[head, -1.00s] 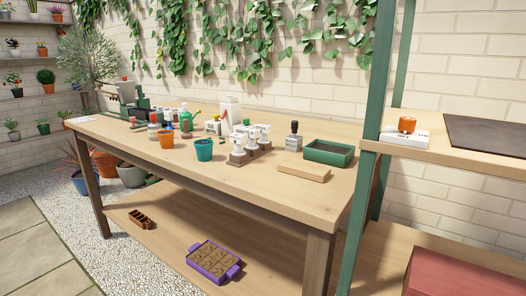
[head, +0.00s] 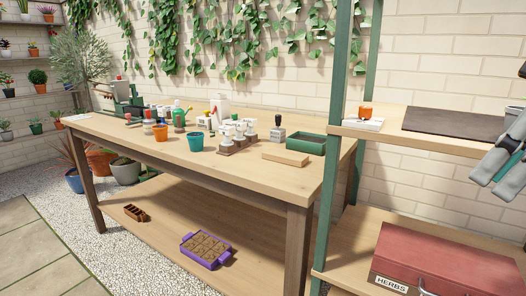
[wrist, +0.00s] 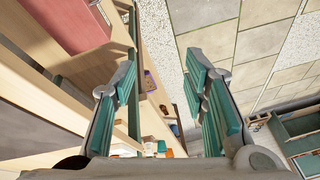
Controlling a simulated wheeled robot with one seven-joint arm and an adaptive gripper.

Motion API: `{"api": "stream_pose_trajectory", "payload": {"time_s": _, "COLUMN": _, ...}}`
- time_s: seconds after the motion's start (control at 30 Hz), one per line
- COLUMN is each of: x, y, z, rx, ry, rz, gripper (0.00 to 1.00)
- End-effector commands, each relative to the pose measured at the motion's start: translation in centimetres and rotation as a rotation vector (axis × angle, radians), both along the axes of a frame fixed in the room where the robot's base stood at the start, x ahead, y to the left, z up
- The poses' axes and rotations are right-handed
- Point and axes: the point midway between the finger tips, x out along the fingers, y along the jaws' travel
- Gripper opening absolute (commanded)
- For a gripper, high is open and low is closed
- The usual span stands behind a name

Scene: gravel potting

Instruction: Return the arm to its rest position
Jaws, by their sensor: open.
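My gripper (head: 503,160) shows at the right edge of the head view, in front of the right-hand shelf unit and partly cut off by the frame. In the wrist view, my gripper (wrist: 163,82) has its two fingers with teal pads spread wide apart. Nothing is between the pads. Behind the gap lie the gravel and part of the bench, well away from the fingers.
The potting bench (head: 215,172) holds pots, bottles and a green tray (head: 305,143). A purple seed tray (head: 206,250) sits on its lower shelf. At right, a green-posted shelf holds a dark mat (head: 455,122) above a red herbs box (head: 445,258). Paving (head: 40,245) is clear at left.

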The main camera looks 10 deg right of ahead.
Motion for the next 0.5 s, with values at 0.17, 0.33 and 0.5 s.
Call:
{"api": "stream_pose_trajectory", "payload": {"time_s": 0.17, "x": -0.4, "y": 4.2, "z": -3.3, "rx": 0.007, "ry": 0.076, "rz": -0.071, "gripper": 0.41}}
{"api": "stream_pose_trajectory", "payload": {"time_s": 0.33, "x": -1.9, "y": 9.2, "z": -8.1, "rx": -0.027, "ry": 0.172, "rz": -0.186, "gripper": 0.41}}
{"api": "stream_pose_trajectory", "payload": {"time_s": 0.5, "x": -4.3, "y": 12.7, "z": -13.0, "rx": -0.095, "ry": 0.242, "rz": -0.316, "gripper": 0.41}}
